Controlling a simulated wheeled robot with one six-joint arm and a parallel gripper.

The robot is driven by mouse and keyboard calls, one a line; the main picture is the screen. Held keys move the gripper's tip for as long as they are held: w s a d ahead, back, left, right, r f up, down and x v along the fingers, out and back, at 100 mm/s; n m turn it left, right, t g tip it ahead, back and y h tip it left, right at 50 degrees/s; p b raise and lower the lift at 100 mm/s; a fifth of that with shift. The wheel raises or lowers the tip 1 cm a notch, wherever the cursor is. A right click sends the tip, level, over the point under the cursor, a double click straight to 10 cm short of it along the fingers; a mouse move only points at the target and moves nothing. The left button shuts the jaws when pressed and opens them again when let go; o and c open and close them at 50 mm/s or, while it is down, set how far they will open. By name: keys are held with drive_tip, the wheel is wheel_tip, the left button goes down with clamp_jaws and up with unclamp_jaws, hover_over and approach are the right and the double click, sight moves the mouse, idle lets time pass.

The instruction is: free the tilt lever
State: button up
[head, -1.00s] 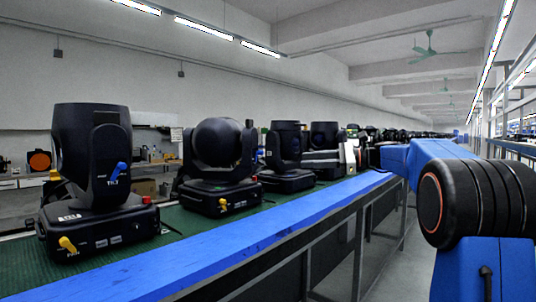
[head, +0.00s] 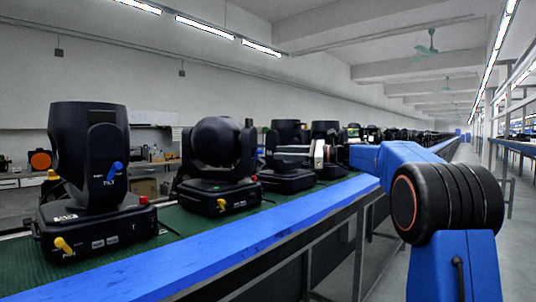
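The nearest par can (head: 88,155) is a black moving-head light standing at the left on the green bench top. The tilt lever (head: 115,171) is a small blue lever on the side of its head, slanting up to the right above a white label. A yellow lever (head: 63,245) sits on the front of its base. My gripper (head: 292,154) is far to the right of the tilt lever, in front of the farther lights, pointing left and touching neither lever. It looks empty, but its fingers are too small and dark to tell their gap.
A second light (head: 218,160) stands between the nearest light and my gripper, with more lights in a row behind. A blue rail (head: 225,235) runs along the bench's front edge. The aisle (head: 395,255) on the right shows clear floor.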

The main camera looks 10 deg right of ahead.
drive_tip(key=shift+x, duration=3)
clamp_jaws()
